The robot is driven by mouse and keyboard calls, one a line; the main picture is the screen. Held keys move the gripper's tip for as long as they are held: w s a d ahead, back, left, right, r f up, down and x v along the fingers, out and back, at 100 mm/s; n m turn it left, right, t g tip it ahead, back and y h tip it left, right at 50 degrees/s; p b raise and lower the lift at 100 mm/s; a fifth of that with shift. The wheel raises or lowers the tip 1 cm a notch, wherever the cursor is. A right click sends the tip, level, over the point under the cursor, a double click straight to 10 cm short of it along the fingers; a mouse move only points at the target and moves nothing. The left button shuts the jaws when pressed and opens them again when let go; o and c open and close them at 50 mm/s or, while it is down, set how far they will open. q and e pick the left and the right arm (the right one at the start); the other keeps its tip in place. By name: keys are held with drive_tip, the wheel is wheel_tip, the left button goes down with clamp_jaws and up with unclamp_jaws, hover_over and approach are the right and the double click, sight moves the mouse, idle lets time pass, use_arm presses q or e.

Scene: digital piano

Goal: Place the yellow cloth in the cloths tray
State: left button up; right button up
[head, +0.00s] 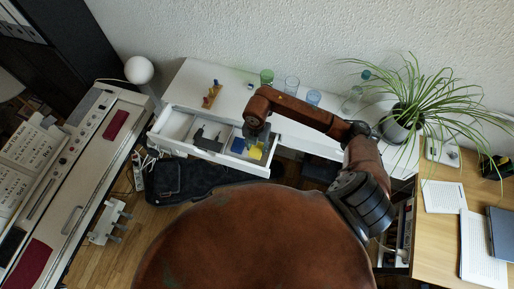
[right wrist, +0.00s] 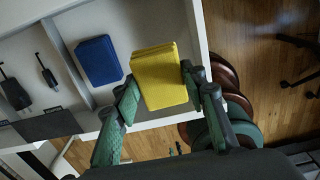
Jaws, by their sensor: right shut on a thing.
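The yellow cloth (head: 255,152) is a folded square at the right end of the open drawer. In the right wrist view the yellow cloth (right wrist: 159,78) lies between the green fingertips of my right gripper (right wrist: 162,97), which is shut on it. In the head view my right gripper (head: 258,135) reaches down over the drawer. A folded blue cloth (right wrist: 98,60) lies in the drawer compartment (right wrist: 120,20), left of the yellow one; it also shows in the head view (head: 238,145). I cannot tell whether the yellow cloth touches the compartment floor. My left gripper is not in view.
The white drawer (head: 170,146) is divided into compartments, with dark cable-like items (right wrist: 46,72) beside the cloths. Glasses (head: 291,85) and a potted plant (head: 397,124) stand on the white desk (head: 193,78) behind. The digital piano (head: 75,175) is at left.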

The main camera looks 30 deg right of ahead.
sight(258, 145)
drive_tip(key=f, duration=0.1)
drive_tip(key=w+d+f, duration=0.1)
drive_tip(key=shift+w+d+f, duration=0.3)
drive_tip(key=shift+w+f, duration=0.2)
drive_tip(key=shift+f, duration=1.55)
drive_tip(key=shift+f, duration=0.1)
drive_tip(key=o, duration=0.9)
drive_tip(key=shift+o, duration=0.2)
wheel_tip(258, 145, up, 12)
drive_tip(key=shift+r, duration=0.15)
